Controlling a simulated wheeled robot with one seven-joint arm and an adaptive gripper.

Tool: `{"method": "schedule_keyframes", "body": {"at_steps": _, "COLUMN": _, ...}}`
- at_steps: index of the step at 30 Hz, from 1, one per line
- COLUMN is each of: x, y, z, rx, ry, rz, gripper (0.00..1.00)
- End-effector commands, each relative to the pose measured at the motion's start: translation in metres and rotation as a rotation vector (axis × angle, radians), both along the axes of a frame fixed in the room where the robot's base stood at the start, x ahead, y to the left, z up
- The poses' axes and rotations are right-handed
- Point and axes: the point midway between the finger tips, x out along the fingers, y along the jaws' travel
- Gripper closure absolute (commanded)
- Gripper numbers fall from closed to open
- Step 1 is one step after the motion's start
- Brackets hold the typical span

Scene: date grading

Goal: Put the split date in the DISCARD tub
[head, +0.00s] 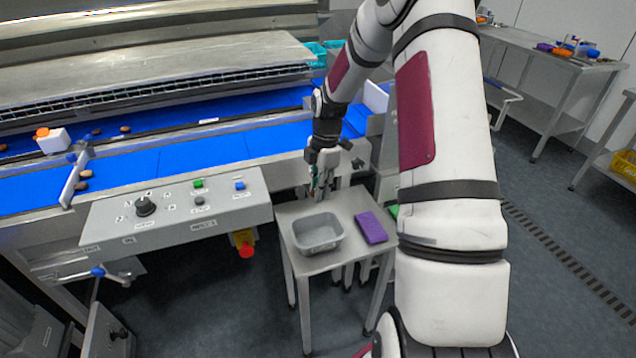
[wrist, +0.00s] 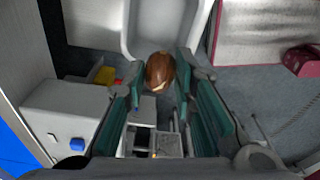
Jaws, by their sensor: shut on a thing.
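A brown date (wrist: 160,72) with a pale patch at its lower edge is between my fingertips in the wrist view. My gripper (head: 320,194) is shut on it and hangs over the back of the small side table (head: 291,215). In the wrist view my gripper (wrist: 160,78) points at the near edge of a grey tub (head: 318,233). The tub also shows in the wrist view (wrist: 133,45), just beyond the date. The tub looks empty in the head view. I cannot read a label on it.
A purple block (head: 371,227) lies on the table right of the tub. A blue conveyor (head: 205,151) with a few dates at its left runs behind a control box (head: 178,211). A red stop button (head: 247,251) hangs below the box. Open floor lies in front.

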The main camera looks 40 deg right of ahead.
Motion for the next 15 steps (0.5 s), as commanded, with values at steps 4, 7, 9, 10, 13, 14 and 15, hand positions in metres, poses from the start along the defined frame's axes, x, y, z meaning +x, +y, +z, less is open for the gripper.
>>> {"method": "schedule_keyframes", "body": {"at_steps": 4, "x": 0.002, "y": 0.001, "z": -0.029, "rx": 0.001, "ry": 0.003, "rz": -0.002, "gripper": 0.85}}
{"method": "schedule_keyframes", "body": {"at_steps": 7, "x": 0.002, "y": 0.0, "z": -0.046, "rx": 0.001, "ry": 0.002, "rz": -0.002, "gripper": 0.85}}
{"method": "schedule_keyframes", "body": {"at_steps": 9, "x": 0.002, "y": 0.0, "z": -0.057, "rx": 0.0, "ry": 0.001, "rz": -0.002, "gripper": 0.85}}
{"method": "schedule_keyframes", "body": {"at_steps": 10, "x": 0.002, "y": 0.0, "z": -0.061, "rx": 0.0, "ry": 0.001, "rz": -0.002, "gripper": 0.85}}
{"method": "schedule_keyframes", "body": {"at_steps": 13, "x": 0.002, "y": 0.0, "z": -0.072, "rx": 0.001, "ry": 0.001, "rz": -0.002, "gripper": 0.85}}
{"method": "schedule_keyframes", "body": {"at_steps": 14, "x": 0.002, "y": 0.001, "z": -0.075, "rx": 0.001, "ry": 0.001, "rz": -0.002, "gripper": 0.85}}
{"method": "schedule_keyframes", "body": {"at_steps": 15, "x": 0.002, "y": 0.0, "z": -0.078, "rx": 0.001, "ry": 0.001, "rz": -0.003, "gripper": 0.85}}
